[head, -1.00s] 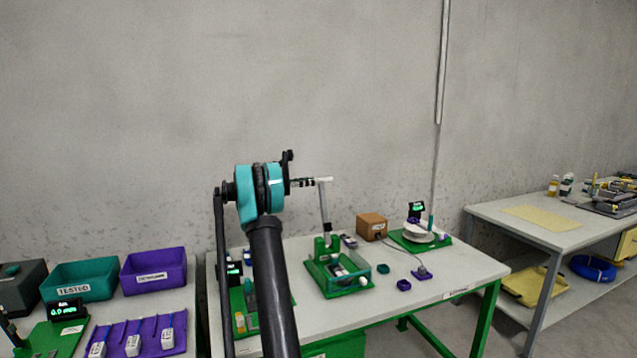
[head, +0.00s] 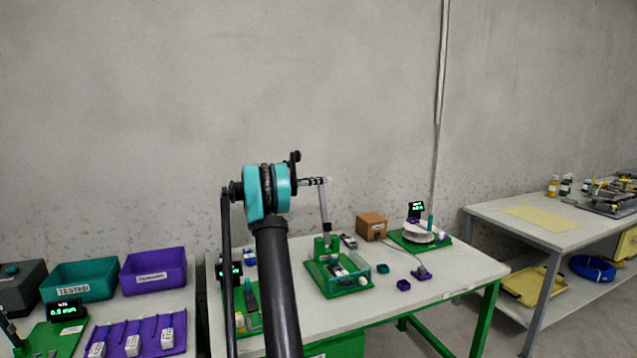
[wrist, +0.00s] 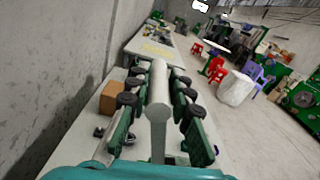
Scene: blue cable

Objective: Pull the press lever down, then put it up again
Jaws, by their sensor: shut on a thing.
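The press (head: 325,246) has a green base and column and stands on the white table in the head view. Its grey lever (head: 324,208) stands nearly upright, with a pale cross handle at the top. My gripper (head: 318,181) is at this handle, at the lever's top. In the wrist view, the pale round handle (wrist: 159,88) lies lengthwise between the fingers of my gripper (wrist: 158,98), with the lever's shaft below it. The gripper is shut on the handle. Exact finger contact is hard to see.
A brown box (head: 371,226) and a white spool (head: 419,235) on a green plate stand right of the press. Small purple parts lie near the table's front edge. Teal (head: 86,279) and purple (head: 153,270) bins stand on the left table. Air above the tables is clear.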

